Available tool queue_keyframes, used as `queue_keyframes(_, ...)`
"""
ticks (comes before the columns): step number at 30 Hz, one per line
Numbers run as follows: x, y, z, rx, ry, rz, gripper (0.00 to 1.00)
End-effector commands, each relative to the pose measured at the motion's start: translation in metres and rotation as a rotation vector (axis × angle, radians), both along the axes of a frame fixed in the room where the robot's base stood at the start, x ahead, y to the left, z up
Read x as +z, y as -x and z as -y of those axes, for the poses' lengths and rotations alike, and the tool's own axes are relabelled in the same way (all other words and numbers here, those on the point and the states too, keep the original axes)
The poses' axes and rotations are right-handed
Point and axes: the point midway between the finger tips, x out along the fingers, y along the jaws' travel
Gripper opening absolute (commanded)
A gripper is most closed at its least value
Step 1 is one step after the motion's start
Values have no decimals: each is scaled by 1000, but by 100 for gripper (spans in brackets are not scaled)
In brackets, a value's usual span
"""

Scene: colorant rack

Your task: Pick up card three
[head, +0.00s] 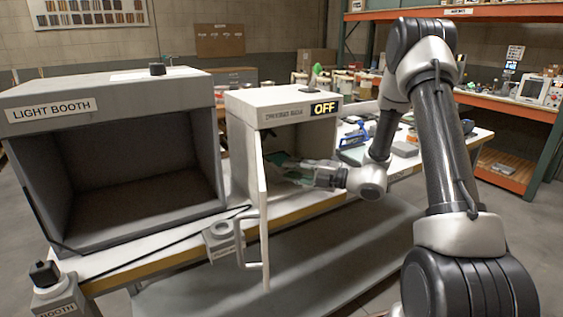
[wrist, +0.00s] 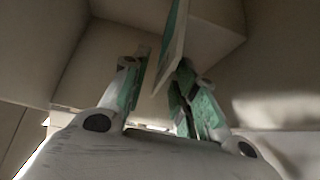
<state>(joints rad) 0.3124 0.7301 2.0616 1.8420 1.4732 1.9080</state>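My gripper (head: 297,168) reaches into the open drying box (head: 283,102). In the wrist view its two green-padded fingers (wrist: 163,80) stand apart with a gap between them. A thin card (wrist: 172,45) with a pale edge and a teal face rises between and beyond the fingertips. A clear gap shows between the card and the left finger; whether the right finger touches it is hard to tell. No number is readable on the card, so I cannot tell whether it is card three. In the head view the card cannot be told apart from the green finger parts.
The box door (head: 264,225) is swung open toward me, left of my arm, with a white handle (head: 243,240). The box display reads OFF (head: 324,108). The light booth (head: 110,150) stands left. The box walls (wrist: 60,45) surround my gripper closely.

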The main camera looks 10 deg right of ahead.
Motion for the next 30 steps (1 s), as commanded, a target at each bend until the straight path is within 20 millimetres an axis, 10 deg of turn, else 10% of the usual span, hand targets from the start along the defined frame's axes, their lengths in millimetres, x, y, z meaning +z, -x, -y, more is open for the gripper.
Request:
queue_keyframes(8,0,0,0,0,0,0,0)
queue_keyframes(30,36,4,2,1,2,6,0)
